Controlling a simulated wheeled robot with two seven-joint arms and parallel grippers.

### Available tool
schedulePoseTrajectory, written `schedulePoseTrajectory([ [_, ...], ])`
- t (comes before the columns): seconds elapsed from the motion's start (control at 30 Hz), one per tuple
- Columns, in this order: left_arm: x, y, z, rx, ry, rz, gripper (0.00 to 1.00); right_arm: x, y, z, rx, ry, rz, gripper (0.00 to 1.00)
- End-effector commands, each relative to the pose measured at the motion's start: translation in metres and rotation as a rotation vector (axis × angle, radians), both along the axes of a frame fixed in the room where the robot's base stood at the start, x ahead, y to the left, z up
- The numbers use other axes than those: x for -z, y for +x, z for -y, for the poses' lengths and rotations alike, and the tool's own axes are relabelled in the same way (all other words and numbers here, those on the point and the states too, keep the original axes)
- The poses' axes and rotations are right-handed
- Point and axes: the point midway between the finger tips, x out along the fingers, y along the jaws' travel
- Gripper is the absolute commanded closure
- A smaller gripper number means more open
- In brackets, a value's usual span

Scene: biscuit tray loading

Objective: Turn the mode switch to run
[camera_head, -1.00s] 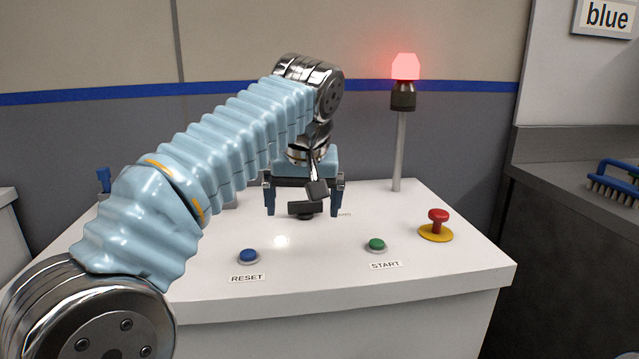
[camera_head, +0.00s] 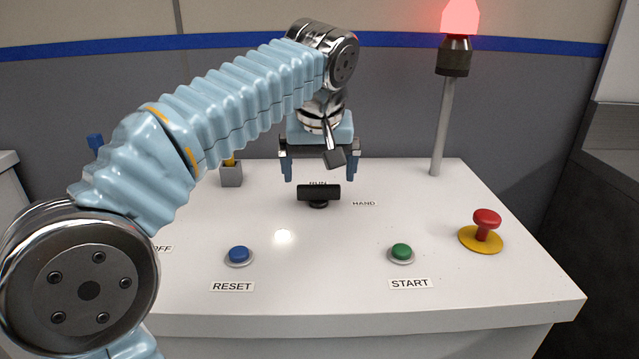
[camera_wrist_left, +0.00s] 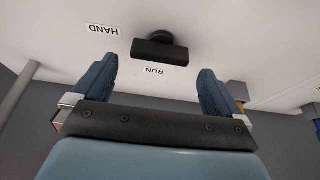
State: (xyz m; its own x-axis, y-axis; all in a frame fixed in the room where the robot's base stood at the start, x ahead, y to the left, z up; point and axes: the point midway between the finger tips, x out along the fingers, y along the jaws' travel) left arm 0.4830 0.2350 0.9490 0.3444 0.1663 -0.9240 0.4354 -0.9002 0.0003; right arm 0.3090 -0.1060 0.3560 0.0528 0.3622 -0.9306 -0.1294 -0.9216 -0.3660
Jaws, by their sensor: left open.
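The mode switch (camera_head: 319,193) is a black knob with a bar-shaped handle on the white panel top. Its bar lies left to right in the head view. The RUN label (camera_head: 318,184) is just behind it, partly covered by the bar, and the HAND label (camera_head: 363,204) is to its right. My left gripper (camera_head: 320,175) is open and empty, its blue fingers spread beyond and above the switch, apart from it. In the left wrist view the switch (camera_wrist_left: 160,50) shows just past the open fingers (camera_wrist_left: 157,72), with nothing between them. My right gripper is not in view.
A blue RESET button (camera_head: 239,254) and a green START button (camera_head: 401,252) are nearer the front. A red emergency knob (camera_head: 486,222) on a yellow base is at right. A pole with a lit red lamp (camera_head: 459,18) stands at the back right.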

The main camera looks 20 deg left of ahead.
Motion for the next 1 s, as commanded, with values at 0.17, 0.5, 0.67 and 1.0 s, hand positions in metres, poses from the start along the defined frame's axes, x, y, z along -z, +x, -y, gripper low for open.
schedulePoseTrajectory([
  [0.17, 0.029, 0.010, -0.005, -0.001, 0.001, -0.002, 0.00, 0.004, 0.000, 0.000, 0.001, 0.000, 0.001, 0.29],
  [0.5, 0.041, 0.015, -0.008, 0.000, -0.001, 0.000, 0.00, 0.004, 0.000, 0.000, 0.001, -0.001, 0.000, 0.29],
  [0.67, 0.041, 0.015, -0.007, 0.000, 0.000, 0.000, 0.08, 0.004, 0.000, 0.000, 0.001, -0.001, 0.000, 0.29],
  [1.0, 0.041, 0.015, -0.007, -0.001, 0.001, 0.001, 0.45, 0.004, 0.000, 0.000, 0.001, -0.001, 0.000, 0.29],
])
